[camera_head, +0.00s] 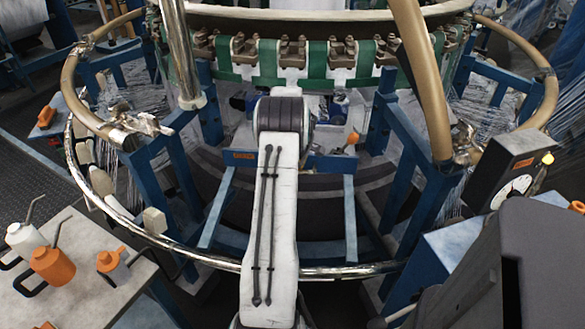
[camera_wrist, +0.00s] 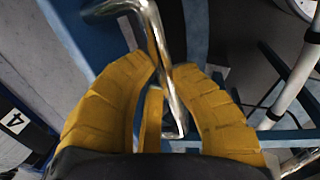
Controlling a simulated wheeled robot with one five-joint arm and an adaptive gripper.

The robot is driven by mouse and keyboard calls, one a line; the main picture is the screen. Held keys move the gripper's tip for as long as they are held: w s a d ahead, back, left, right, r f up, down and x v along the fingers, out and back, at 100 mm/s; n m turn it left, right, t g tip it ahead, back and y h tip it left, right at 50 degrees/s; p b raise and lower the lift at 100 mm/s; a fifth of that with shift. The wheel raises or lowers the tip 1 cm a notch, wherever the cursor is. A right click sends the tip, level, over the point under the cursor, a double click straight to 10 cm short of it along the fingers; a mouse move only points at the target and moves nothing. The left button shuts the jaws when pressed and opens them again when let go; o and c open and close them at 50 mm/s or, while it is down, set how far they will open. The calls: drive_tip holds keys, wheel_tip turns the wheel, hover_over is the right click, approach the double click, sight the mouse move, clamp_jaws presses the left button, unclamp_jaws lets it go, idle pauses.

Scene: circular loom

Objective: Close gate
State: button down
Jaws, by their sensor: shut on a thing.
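The bar passes between the fingertips and runs up to a bend at the top, beside a blue panel (camera_wrist: 72,30). In the head view, my white arm reaches forward over the chrome front rail (camera_head: 345,272) toward the blue frame of the loom; my gripper is hidden behind the arm there. Tan curved tubes (camera_head: 85,100) ring the loom on both sides. I cannot tell for sure which part is the gate.
A table (camera_head: 85,290) with oil cans (camera_head: 52,265) stands at lower left. A dark box with a dial gauge (camera_head: 511,185) stands at the right. Blue posts (camera_head: 425,200) rise on both sides of my arm. Green and white belting (camera_head: 268,60) runs behind it.

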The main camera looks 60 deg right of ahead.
drive_tip(key=shift+d+f, duration=0.1)
drive_tip(key=shift+f, duration=0.05)
drive_tip(key=c, duration=1.2)
unclamp_jaws()
drive_tip(key=shift+w+d, duration=0.1)
drive_tip(key=shift+d, duration=0.05)
drive_tip(key=shift+o, duration=1.2)
wheel_tip(320, 180, up, 12)
drive_tip(key=a, duration=0.2)
drive_tip(key=shift+s, duration=0.45)
drive_tip(key=shift+a+f, duration=0.1)
